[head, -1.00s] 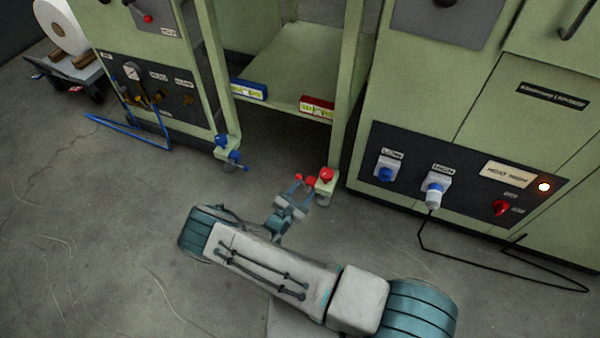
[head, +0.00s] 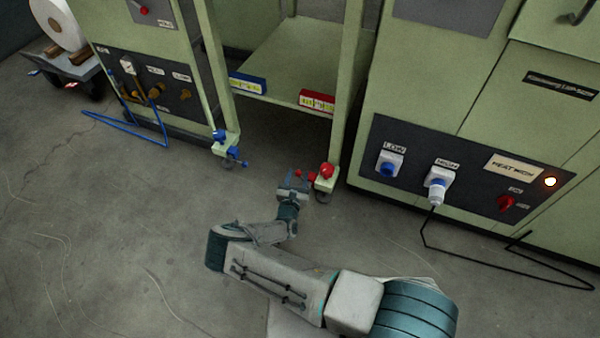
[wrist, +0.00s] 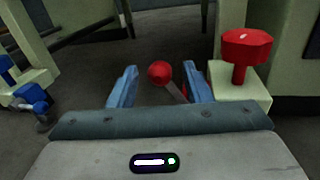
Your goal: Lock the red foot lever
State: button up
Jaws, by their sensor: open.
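The red foot lever (wrist: 160,72) has a round red knob on a flat metal arm. In the wrist view the knob shows between and beyond my two blue fingers, and the arm runs back toward the right finger. It also shows in the head view (head: 298,174), at the foot of the rack's right leg. My gripper (wrist: 160,88) is open and empty around the line of the lever; I cannot tell whether a finger touches it. In the head view my gripper (head: 293,184) is low, just in front of the lever.
A larger red knob (wrist: 246,48) stands on the pale foot block right of my gripper. A blue foot lever (head: 236,152) is on the rack's left leg. A black cable (head: 425,240) lies on the floor at right.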

jog(key=shift+w+d+b, duration=0.15)
jog(key=shift+w+b, duration=0.1)
jog(key=shift+w, duration=0.7)
jog(key=shift+w+d+b, duration=0.1)
jog(key=shift+w+b, duration=0.1)
jog(key=shift+w, duration=0.7)
